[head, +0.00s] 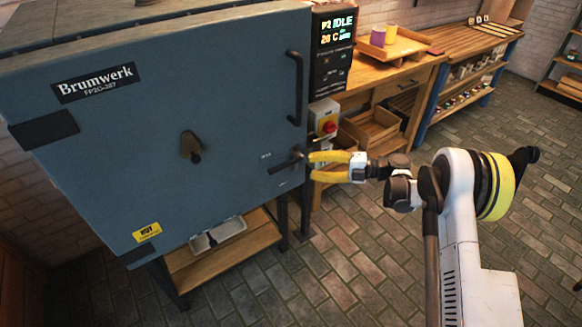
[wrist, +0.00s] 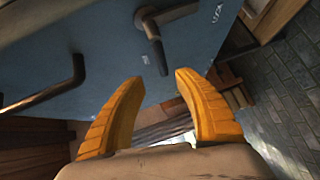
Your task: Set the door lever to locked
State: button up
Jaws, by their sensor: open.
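The door lever (head: 283,165) is a dark handle low on the right side of the blue kiln door (head: 120,130). In the head view it slants down to the left. It also shows in the wrist view (wrist: 152,35), where its end points down toward the gap between my fingertips. My gripper (head: 311,165) has yellow fingers and is open beside the lever, close to its right. In the wrist view my gripper (wrist: 159,77) has the lever's end at the gap, with no clear contact. Small lettering (wrist: 217,12) on the door looks like "LOCK".
A long vertical door handle (head: 296,88) is above the lever. A wooden bench (head: 400,75) stands to the right. The tiled floor (head: 350,255) in front is clear.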

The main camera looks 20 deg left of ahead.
aim_at(285, 167)
jog(key=a+b, duration=0.1)
jog(key=a, duration=0.2)
jog(key=s+a+f+b, duration=0.1)
jog(key=a, duration=0.3)
jog(key=a+b, duration=0.1)
jog(key=a, duration=0.2)
jog(key=shift+s+a+f, duration=0.15)
jog(key=shift+a+f, duration=0.2)
jog(key=shift+f, duration=0.05)
grip_shut()
